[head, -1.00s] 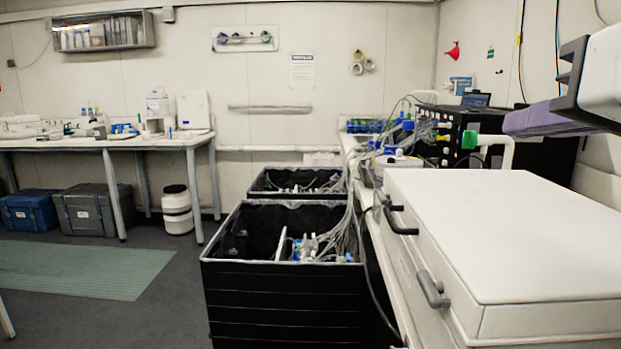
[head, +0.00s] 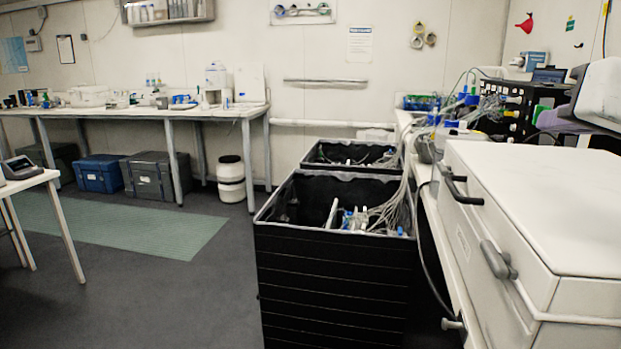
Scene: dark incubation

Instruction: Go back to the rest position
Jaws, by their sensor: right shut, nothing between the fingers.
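My right gripper (head: 572,115) is at the right edge of the head view, above the white lidded box (head: 545,190) and apart from it. It is shut with nothing held. Its pale housing is cut off by the picture edge, and a purple part shows at its front. My left gripper is not in view.
The white box has dark handles and stands on the right bench. Black bins (head: 335,275) with tubing stand beside it. A long table (head: 180,113) lines the back wall, and a small table (head: 30,183) stands at left. Floor (head: 170,290) at left is clear.

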